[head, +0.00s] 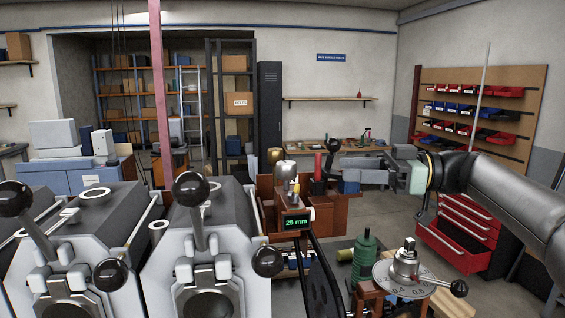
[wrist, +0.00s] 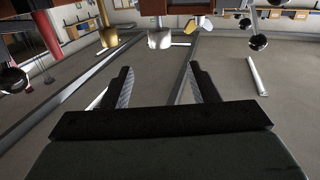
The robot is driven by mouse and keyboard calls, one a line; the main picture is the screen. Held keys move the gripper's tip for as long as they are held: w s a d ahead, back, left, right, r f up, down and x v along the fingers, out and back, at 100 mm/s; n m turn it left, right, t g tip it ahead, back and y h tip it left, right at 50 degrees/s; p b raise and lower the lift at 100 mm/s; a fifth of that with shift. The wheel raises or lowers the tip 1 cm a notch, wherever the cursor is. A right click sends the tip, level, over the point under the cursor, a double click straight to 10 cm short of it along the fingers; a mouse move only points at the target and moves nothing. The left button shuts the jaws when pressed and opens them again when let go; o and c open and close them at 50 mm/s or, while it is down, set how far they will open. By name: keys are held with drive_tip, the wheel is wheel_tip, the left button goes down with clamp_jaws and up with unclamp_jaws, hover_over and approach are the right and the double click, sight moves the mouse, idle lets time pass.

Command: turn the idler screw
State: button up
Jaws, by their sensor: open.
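My gripper (wrist: 160,72) is open and empty in the wrist view, its two dark fingers apart with floor behind them. In the head view my arm reaches in from the right, and the gripper points left above the bench parts. I cannot tell for sure which part is the idler screw. A round dial (head: 386,280) marked 0.4 and 0.6 sits at the lower right, with a metal hub and a black ball handle (head: 458,288). A small box with a green "25 mm" display (head: 295,222) stands left of it. My gripper touches none of these.
Large grey machines with black ball levers (head: 190,188) fill the lower left. A dark green stepped part (head: 365,252) stands beside the dial. A red drawer cabinet (head: 462,225) with an open drawer is at the right. Brass (wrist: 108,36) and silver (wrist: 160,38) cylinders show beyond the fingers.

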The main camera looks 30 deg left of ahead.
sight(286, 162)
drive_tip(key=p+x, duration=0.3)
drive_tip(key=x, duration=0.8)
drive_tip(key=shift+s+a+r, duration=0.1)
drive_tip(key=shift+a, duration=0.2)
drive_tip(key=shift+s+a+p, duration=0.25)
drive_tip(key=shift+a+p, duration=0.15)
drive_tip(key=shift+a, duration=0.05)
drive_tip(key=c, duration=1)
drive_tip(key=shift+o, duration=0.2)
drive_tip(key=f+m+t+b, duration=0.1)
drive_tip(key=b, duration=0.3)
drive_tip(key=shift+f+t+y+b, duration=0.1)
drive_tip(key=shift+t+y+b, duration=0.3)
drive_tip(key=m+t+y+b, duration=0.1)
drive_tip(key=m+t+b, duration=0.1)
drive_tip(key=b, duration=0.4)
drive_tip(key=shift+m+t, duration=0.3)
drive_tip(key=shift+t, duration=0.5)
drive_tip(key=shift+r+m+t+b, duration=0.3)
drive_tip(key=shift+m+t+b, duration=0.3)
drive_tip(key=shift+t+b, duration=0.45)
drive_tip(key=shift+r, duration=0.15)
